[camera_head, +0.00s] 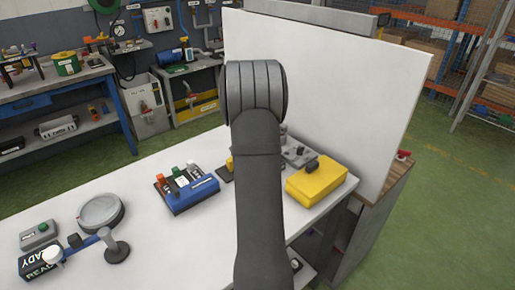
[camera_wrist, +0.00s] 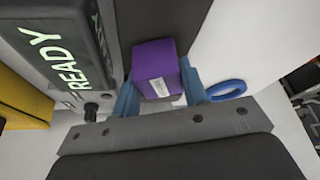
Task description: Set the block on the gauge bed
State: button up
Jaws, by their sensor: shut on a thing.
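A purple block (camera_wrist: 154,62) with a small white label is between the blue fingers of my gripper (camera_wrist: 160,82) in the wrist view. My gripper is shut on it, one finger at each side. The block's far end is turned towards a dark grey surface (camera_wrist: 160,20); I cannot tell whether they touch. I cannot tell for sure which thing is the gauge bed. In the head view my arm hides the gripper and the block.
A dark box lettered READY (camera_wrist: 65,45) stands close left of the block. Beyond it is a yellow thing (camera_wrist: 20,100). A blue ring (camera_wrist: 227,89) lies to the right. The head view shows a blue case (camera_head: 190,195), a yellow box (camera_head: 316,182) and a round disc (camera_head: 101,212).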

jog(key=o, duration=1.2)
jog(key=shift+f, duration=0.15)
jog(key=v, duration=1.2)
jog(key=shift+r, duration=0.2)
jog(key=shift+f, duration=0.1)
jog(key=x, duration=1.2)
notch_tip(320, 180, up, 2)
jog(key=shift+r, duration=0.7)
